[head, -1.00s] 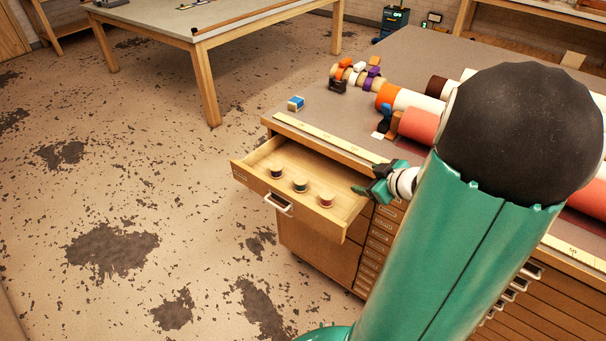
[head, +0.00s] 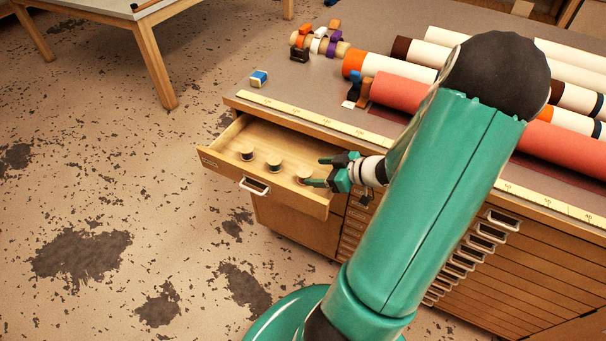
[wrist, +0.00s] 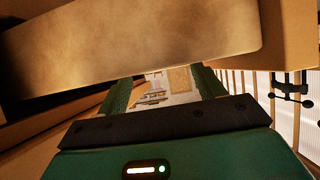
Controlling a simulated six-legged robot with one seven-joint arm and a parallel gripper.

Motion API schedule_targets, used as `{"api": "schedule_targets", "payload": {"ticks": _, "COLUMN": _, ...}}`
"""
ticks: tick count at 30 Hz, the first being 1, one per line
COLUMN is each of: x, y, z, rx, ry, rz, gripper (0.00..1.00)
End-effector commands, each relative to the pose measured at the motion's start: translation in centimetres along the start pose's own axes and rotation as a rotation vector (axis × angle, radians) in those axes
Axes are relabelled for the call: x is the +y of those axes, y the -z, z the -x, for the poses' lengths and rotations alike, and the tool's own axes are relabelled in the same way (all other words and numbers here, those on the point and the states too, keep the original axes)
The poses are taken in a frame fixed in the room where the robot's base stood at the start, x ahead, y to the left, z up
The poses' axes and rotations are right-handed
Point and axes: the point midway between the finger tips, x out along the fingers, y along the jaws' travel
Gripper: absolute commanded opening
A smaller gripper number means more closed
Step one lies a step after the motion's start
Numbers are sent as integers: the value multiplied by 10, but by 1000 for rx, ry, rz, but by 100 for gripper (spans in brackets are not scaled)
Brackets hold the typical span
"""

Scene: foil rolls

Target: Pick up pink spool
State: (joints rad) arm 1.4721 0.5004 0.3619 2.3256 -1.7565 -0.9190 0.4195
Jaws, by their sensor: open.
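Three small spools stand upright in an open wooden drawer (head: 232,138). The rightmost one, the pink spool (head: 303,174), shows a pale top, and its colored side is partly hidden by my gripper. The middle spool (head: 274,165) and the left spool (head: 247,154) stand to its left. My gripper (head: 314,172) is open at the drawer's right end, its fingertips close beside the pink spool; I cannot tell whether they touch it. In the wrist view my gripper's green fingers (wrist: 162,88) are apart, and no spool can be made out.
The drawer's front with its white handle (head: 254,186) borders the spools. The worktop above holds a yellow ruler strip (head: 310,117), a small blue box (head: 258,78) and large rolls (head: 400,93). In the wrist view a wooden panel (wrist: 140,45) fills the top, close to the camera.

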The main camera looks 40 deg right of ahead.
Motion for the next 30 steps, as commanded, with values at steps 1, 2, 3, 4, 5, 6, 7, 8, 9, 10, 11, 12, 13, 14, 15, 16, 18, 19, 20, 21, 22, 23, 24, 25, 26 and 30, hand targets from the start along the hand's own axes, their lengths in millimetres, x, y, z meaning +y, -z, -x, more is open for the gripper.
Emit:
{"api": "schedule_targets", "payload": {"ticks": 1, "x": 0, "y": 0, "z": -6, "rx": 1, "ry": 1, "rz": -2, "gripper": 68}}
{"api": "schedule_targets", "payload": {"ticks": 2, "x": 0, "y": 0, "z": -8, "rx": 0, "ry": 0, "rz": -2, "gripper": 68}}
{"api": "schedule_targets", "payload": {"ticks": 3, "x": 0, "y": 0, "z": -10, "rx": 0, "ry": 0, "rz": -1, "gripper": 68}}
{"api": "schedule_targets", "payload": {"ticks": 4, "x": 0, "y": 0, "z": -12, "rx": 0, "ry": 0, "rz": -1, "gripper": 68}}
{"api": "schedule_targets", "payload": {"ticks": 5, "x": 0, "y": 0, "z": -14, "rx": 0, "ry": 0, "rz": -1, "gripper": 68}}
{"api": "schedule_targets", "payload": {"ticks": 6, "x": 0, "y": -1, "z": -18, "rx": 1, "ry": 1, "rz": -1, "gripper": 68}}
{"api": "schedule_targets", "payload": {"ticks": 7, "x": 0, "y": -1, "z": -22, "rx": 1, "ry": 1, "rz": -2, "gripper": 68}}
{"api": "schedule_targets", "payload": {"ticks": 8, "x": 1, "y": -2, "z": -26, "rx": 1, "ry": 1, "rz": -3, "gripper": 68}}
{"api": "schedule_targets", "payload": {"ticks": 9, "x": 1, "y": -2, "z": -32, "rx": 2, "ry": 1, "rz": -4, "gripper": 68}}
{"api": "schedule_targets", "payload": {"ticks": 10, "x": 1, "y": -3, "z": -36, "rx": 1, "ry": 1, "rz": -3, "gripper": 68}}
{"api": "schedule_targets", "payload": {"ticks": 11, "x": 2, "y": -4, "z": -41, "rx": 2, "ry": 1, "rz": -3, "gripper": 68}}
{"api": "schedule_targets", "payload": {"ticks": 12, "x": 2, "y": -4, "z": -47, "rx": 2, "ry": 0, "rz": -3, "gripper": 68}}
{"api": "schedule_targets", "payload": {"ticks": 13, "x": 2, "y": -4, "z": -52, "rx": 2, "ry": 1, "rz": -2, "gripper": 68}}
{"api": "schedule_targets", "payload": {"ticks": 14, "x": 2, "y": -4, "z": -56, "rx": 1, "ry": 1, "rz": -2, "gripper": 68}}
{"api": "schedule_targets", "payload": {"ticks": 15, "x": 2, "y": -3, "z": -60, "rx": 1, "ry": 0, "rz": -2, "gripper": 68}}
{"api": "schedule_targets", "payload": {"ticks": 16, "x": 2, "y": -3, "z": -62, "rx": 1, "ry": 0, "rz": -1, "gripper": 68}}
{"api": "schedule_targets", "payload": {"ticks": 18, "x": 2, "y": -3, "z": -65, "rx": 0, "ry": -1, "rz": -1, "gripper": 68}}
{"api": "schedule_targets", "payload": {"ticks": 19, "x": 2, "y": -3, "z": -65, "rx": 0, "ry": -1, "rz": -1, "gripper": 68}}
{"api": "schedule_targets", "payload": {"ticks": 20, "x": 2, "y": -3, "z": -65, "rx": 0, "ry": -1, "rz": 0, "gripper": 68}}
{"api": "schedule_targets", "payload": {"ticks": 21, "x": 2, "y": -3, "z": -65, "rx": -1, "ry": -2, "rz": 0, "gripper": 68}}
{"api": "schedule_targets", "payload": {"ticks": 22, "x": 2, "y": -3, "z": -65, "rx": -1, "ry": -2, "rz": 0, "gripper": 68}}
{"api": "schedule_targets", "payload": {"ticks": 23, "x": 2, "y": -3, "z": -65, "rx": -1, "ry": -2, "rz": 0, "gripper": 68}}
{"api": "schedule_targets", "payload": {"ticks": 24, "x": 2, "y": -3, "z": -65, "rx": -1, "ry": -2, "rz": 0, "gripper": 66}}
{"api": "schedule_targets", "payload": {"ticks": 25, "x": 2, "y": -3, "z": -65, "rx": -1, "ry": -2, "rz": 0, "gripper": 60}}
{"api": "schedule_targets", "payload": {"ticks": 26, "x": 2, "y": -3, "z": -64, "rx": -1, "ry": -2, "rz": 0, "gripper": 54}}
{"api": "schedule_targets", "payload": {"ticks": 30, "x": 2, "y": -3, "z": -64, "rx": -1, "ry": -2, "rz": 0, "gripper": 27}}
